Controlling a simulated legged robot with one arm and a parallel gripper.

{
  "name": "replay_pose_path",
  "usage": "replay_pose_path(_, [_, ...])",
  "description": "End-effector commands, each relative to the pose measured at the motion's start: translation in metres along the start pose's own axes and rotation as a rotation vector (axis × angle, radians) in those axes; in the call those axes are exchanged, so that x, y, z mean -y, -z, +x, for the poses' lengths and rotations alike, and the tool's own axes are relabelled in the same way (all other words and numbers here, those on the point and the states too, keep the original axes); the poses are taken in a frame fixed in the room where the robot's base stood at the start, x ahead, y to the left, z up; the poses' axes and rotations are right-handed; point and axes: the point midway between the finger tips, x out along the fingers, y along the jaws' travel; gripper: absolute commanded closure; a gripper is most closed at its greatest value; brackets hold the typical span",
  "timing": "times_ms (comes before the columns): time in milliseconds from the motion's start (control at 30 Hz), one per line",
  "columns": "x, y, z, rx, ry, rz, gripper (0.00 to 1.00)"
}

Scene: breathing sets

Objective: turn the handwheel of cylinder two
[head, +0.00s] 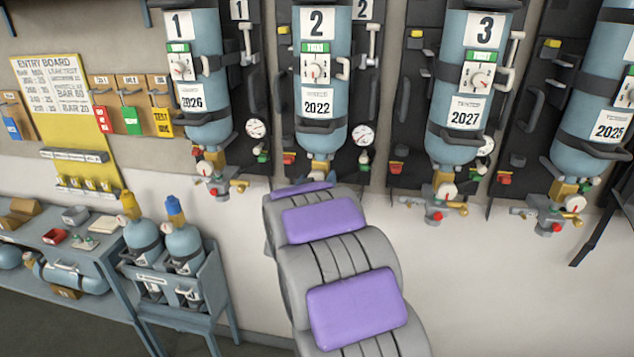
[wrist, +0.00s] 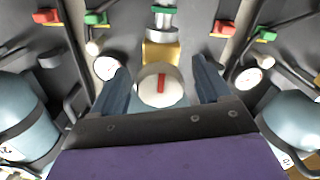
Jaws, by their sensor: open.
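Cylinder two (head: 320,60) is a pale blue bottle labelled 2 and 2022, hanging upright in the middle of the head view. The brass valve at its lower end is largely hidden there by my arm. In the wrist view, a pale round handwheel (wrist: 152,88) with a red bar sits below a brass valve body (wrist: 160,53). My gripper (wrist: 163,84) is open, with one dark blue finger on each side of the handwheel. Gaps show between the fingers and the wheel. I cannot tell how deep the wheel sits between them.
Cylinder one (head: 205,75) hangs to the left and cylinder three (head: 465,90) to the right, with valves below. Round gauges (wrist: 106,68) flank the handwheel in the wrist view. A rack with two small bottles (head: 183,248) stands lower left.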

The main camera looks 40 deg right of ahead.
Motion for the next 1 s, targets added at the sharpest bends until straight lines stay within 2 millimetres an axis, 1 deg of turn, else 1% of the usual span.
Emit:
replay_pose_path(100, [-0.0003,-0.0003,0.0044,0.001,0.0,0.0,0.23])
replay_pose_path(367, [0.0001,-0.0002,0.005,0.002,0.001,0.0,0.23])
replay_pose_path(467, [0.0001,-0.0002,0.005,0.001,0.001,0.0,0.31])
replay_pose_path(900, [0.0004,-0.0005,0.005,0.002,0.001,0.0,0.73])
replay_pose_path(1000, [0.0004,-0.0004,0.005,0.002,0.002,-0.002,0.74])
